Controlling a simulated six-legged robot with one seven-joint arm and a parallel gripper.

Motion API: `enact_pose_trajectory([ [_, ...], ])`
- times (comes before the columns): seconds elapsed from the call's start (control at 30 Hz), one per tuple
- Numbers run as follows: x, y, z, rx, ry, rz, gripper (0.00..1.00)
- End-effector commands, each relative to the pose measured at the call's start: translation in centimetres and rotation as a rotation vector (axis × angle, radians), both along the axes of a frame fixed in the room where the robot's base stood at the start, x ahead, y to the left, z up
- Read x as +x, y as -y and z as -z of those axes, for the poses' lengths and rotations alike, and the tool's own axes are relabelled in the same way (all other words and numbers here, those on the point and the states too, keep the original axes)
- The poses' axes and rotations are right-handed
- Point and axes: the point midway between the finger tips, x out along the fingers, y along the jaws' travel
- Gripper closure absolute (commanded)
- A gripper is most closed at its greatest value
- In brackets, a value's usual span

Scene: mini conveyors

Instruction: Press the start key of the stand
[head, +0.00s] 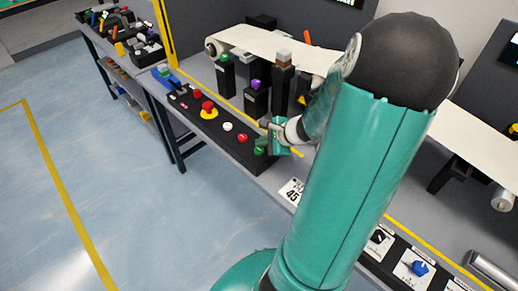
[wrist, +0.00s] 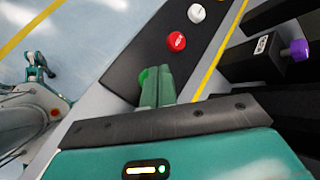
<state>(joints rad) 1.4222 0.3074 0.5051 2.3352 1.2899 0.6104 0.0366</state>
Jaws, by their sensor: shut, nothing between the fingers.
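The stand's control box (head: 212,119) is a long black panel on the near edge of the table, with a row of keys. At its near end is a green key (head: 259,149), which I take to be the start key. In the wrist view the green key (wrist: 144,76) is partly hidden by my fingers. My gripper (head: 266,136) is shut and empty. Its green fingers, seen in the wrist view (wrist: 158,74), lie over or right beside the green key. I cannot tell whether they touch it.
Beside the green key are a red key (wrist: 176,41) and a white key (wrist: 196,13). A red mushroom button on a yellow base (head: 208,109) is farther along. Black posts (head: 256,99) carrying small objects stand behind the panel. A cream conveyor belt (head: 265,45) runs behind them.

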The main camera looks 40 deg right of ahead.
Motion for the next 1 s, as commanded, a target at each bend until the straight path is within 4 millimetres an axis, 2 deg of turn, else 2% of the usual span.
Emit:
enact_pose_trajectory([
  [1.0,0.0,0.0,0.93,0.0,0.0,0.0,1.0],
])
